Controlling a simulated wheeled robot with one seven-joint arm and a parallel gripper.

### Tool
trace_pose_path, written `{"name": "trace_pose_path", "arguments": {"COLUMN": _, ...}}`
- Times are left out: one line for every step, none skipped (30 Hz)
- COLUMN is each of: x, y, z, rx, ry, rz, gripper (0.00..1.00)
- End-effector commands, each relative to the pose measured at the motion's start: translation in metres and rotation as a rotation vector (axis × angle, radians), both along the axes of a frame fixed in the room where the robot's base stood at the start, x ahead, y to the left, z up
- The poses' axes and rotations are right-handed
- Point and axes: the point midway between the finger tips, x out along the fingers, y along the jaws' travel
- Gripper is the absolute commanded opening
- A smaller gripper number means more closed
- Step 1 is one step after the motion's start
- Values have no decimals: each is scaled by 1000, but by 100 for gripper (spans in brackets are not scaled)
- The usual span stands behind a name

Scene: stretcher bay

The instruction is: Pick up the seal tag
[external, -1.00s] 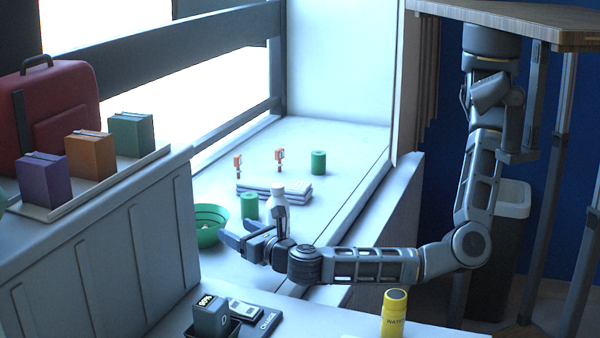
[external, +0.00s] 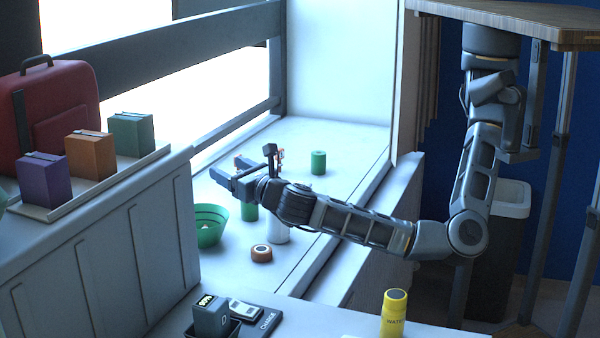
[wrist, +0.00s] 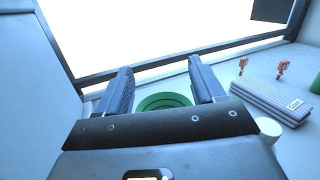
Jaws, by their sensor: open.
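Two small orange-red tags stand upright on the white bench; I take these for seal tags, but cannot tell which one is meant. In the wrist view, the left tag (wrist: 243,64) and the right tag (wrist: 283,67) stand behind a folded pale pad, right of my gripper (wrist: 162,84). In the external view my gripper (external: 248,166) is raised over the bench and partly covers both tags. Its fingers are apart, with nothing held between them. The green bowl shows beyond the fingers in the wrist view.
The green bowl (external: 209,236) sits at the bench's left edge. The pale pad (wrist: 272,101) and a white bottle (external: 278,235) are close to my arm. A round orange-brown item (external: 262,253) lies in front. A green cylinder (external: 318,162) stands farther back. A dark rail runs along the window.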

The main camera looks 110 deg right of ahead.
Motion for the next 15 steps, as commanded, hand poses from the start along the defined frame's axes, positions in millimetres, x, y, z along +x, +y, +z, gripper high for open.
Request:
{"name": "trace_pose_path", "arguments": {"x": 0, "y": -13, "z": 11, "rx": -43, "ry": 14, "rz": -3, "gripper": 68}}
{"name": "trace_pose_path", "arguments": {"x": 0, "y": -20, "z": 17, "rx": -69, "ry": 24, "rz": -4, "gripper": 68}}
{"name": "trace_pose_path", "arguments": {"x": 0, "y": -30, "z": 24, "rx": -104, "ry": 42, "rz": -6, "gripper": 68}}
{"name": "trace_pose_path", "arguments": {"x": -1, "y": -38, "z": 30, "rx": -135, "ry": 55, "rz": -8, "gripper": 68}}
{"name": "trace_pose_path", "arguments": {"x": -1, "y": -45, "z": 37, "rx": -164, "ry": 71, "rz": -9, "gripper": 68}}
{"name": "trace_pose_path", "arguments": {"x": -2, "y": -56, "z": 45, "rx": -206, "ry": 93, "rz": -13, "gripper": 68}}
{"name": "trace_pose_path", "arguments": {"x": -3, "y": -65, "z": 51, "rx": -240, "ry": 113, "rz": -18, "gripper": 68}}
{"name": "trace_pose_path", "arguments": {"x": -4, "y": -74, "z": 58, "rx": -276, "ry": 133, "rz": -20, "gripper": 68}}
{"name": "trace_pose_path", "arguments": {"x": -6, "y": -86, "z": 68, "rx": -326, "ry": 164, "rz": -26, "gripper": 68}}
{"name": "trace_pose_path", "arguments": {"x": -7, "y": -96, "z": 75, "rx": -367, "ry": 192, "rz": -32, "gripper": 68}}
{"name": "trace_pose_path", "arguments": {"x": -9, "y": -106, "z": 82, "rx": -409, "ry": 223, "rz": -38, "gripper": 68}}
{"name": "trace_pose_path", "arguments": {"x": -13, "y": -120, "z": 94, "rx": -473, "ry": 270, "rz": -48, "gripper": 68}}
{"name": "trace_pose_path", "arguments": {"x": -15, "y": -132, "z": 101, "rx": -523, "ry": 311, "rz": -56, "gripper": 68}}
{"name": "trace_pose_path", "arguments": {"x": -18, "y": -143, "z": 109, "rx": -576, "ry": 357, "rz": -65, "gripper": 68}}
{"name": "trace_pose_path", "arguments": {"x": -23, "y": -158, "z": 119, "rx": -647, "ry": 424, "rz": -79, "gripper": 68}}
